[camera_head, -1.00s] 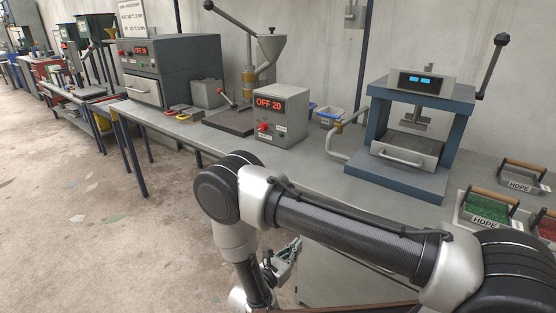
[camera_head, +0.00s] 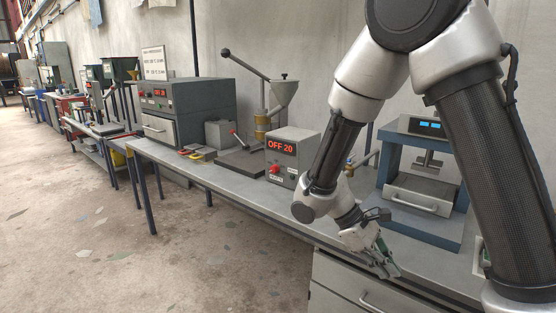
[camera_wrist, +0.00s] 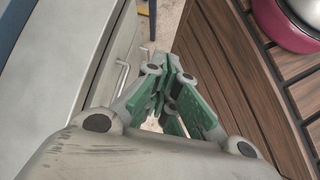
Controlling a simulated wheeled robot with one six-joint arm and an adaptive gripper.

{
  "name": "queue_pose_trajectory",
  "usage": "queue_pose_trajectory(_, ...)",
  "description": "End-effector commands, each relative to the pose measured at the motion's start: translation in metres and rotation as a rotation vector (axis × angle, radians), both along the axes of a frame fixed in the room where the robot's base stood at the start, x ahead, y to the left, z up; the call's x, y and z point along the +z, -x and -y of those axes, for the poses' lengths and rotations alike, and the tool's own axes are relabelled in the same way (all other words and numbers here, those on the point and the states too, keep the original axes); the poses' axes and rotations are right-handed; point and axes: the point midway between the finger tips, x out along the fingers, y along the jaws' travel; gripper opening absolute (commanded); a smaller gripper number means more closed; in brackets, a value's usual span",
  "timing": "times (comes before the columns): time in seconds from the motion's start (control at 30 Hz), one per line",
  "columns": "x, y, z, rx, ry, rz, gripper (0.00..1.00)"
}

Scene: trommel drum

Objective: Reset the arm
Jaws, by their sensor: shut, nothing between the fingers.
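My arm is raised and bent across the right side of the head view. My gripper (camera_head: 388,268) hangs at the front edge of the grey workbench (camera_head: 228,186), just above the drawer cabinet below it. In the wrist view my gripper (camera_wrist: 168,112) shows its green-padded fingers close together, with nothing between them. The cabinet front with a drawer handle (camera_wrist: 121,78) lies to the left of the fingers. A brown slatted wooden surface (camera_wrist: 235,60) lies to the right.
A blue press (camera_head: 425,175) stands on the bench behind my arm. A control box (camera_head: 291,155) reading "OFF 20" and a lever machine (camera_head: 262,120) stand to its left. A dark red rounded object (camera_wrist: 285,25) sits on the wooden slats.

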Motion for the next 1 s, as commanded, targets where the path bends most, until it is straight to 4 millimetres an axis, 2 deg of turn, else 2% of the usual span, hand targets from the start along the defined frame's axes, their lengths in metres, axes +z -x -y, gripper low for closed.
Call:
queue_pose_trajectory(0.03, 0.018, 0.005, 0.006, -0.073, -0.066, 0.051, 0.00)
queue_pose_trajectory(0.1, 0.038, 0.013, 0.014, -0.170, -0.151, 0.118, 0.00)
queue_pose_trajectory(0.4, 0.116, 0.049, 0.048, -0.523, -0.466, 0.444, 0.00)
queue_pose_trajectory(0.7, 0.183, 0.084, 0.093, -0.714, -0.628, 0.808, 0.00)
queue_pose_trajectory(0.83, 0.202, 0.092, 0.107, -0.750, -0.645, 0.913, 0.00)
queue_pose_trajectory(1.0, 0.206, 0.096, 0.114, -0.776, -0.638, 0.941, 0.00)
